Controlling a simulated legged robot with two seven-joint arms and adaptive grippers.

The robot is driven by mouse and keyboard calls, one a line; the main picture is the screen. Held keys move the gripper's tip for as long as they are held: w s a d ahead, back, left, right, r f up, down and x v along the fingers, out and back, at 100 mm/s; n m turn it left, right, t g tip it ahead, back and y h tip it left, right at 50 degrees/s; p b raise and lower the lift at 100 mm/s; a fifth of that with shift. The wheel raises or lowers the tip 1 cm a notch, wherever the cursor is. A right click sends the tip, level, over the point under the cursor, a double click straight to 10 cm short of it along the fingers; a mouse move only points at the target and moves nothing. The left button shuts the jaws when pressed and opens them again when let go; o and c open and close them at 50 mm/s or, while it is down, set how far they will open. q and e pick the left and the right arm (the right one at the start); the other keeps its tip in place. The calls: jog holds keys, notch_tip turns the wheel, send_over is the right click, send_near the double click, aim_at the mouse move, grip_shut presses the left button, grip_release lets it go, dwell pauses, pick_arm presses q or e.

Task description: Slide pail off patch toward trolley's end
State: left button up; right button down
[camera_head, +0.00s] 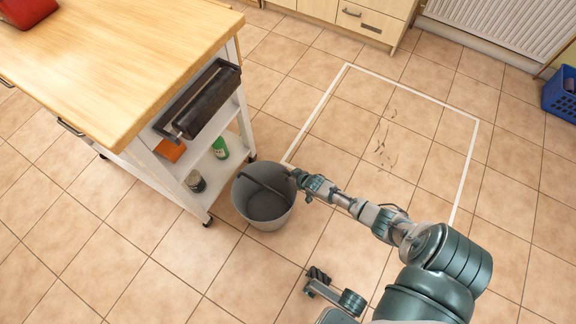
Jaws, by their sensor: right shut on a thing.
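The grey pail (264,208) stands upright on the tiled floor beside the trolley's near right corner. Its dark handle lies across the opening. The patch (412,91) is a floor area outlined in white, with dark streaks inside. The pail is at the outline's left corner, mostly or wholly outside it; the near edge is hidden by my arm. The trolley (113,60), with a wooden top and white frame, is at left. My right gripper (298,177) reaches from the right and is shut at the pail's right rim, its fingertips hard to make out. My left gripper is not visible.
A blue basket (561,94) is at far right. Cabinets (366,17) line the back. Floor in front of the pail is clear.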

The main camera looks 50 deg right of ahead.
jog(key=c, duration=1.1)
grip_release()
jog(key=shift+f, duration=0.1)
jog(key=v, duration=1.2)
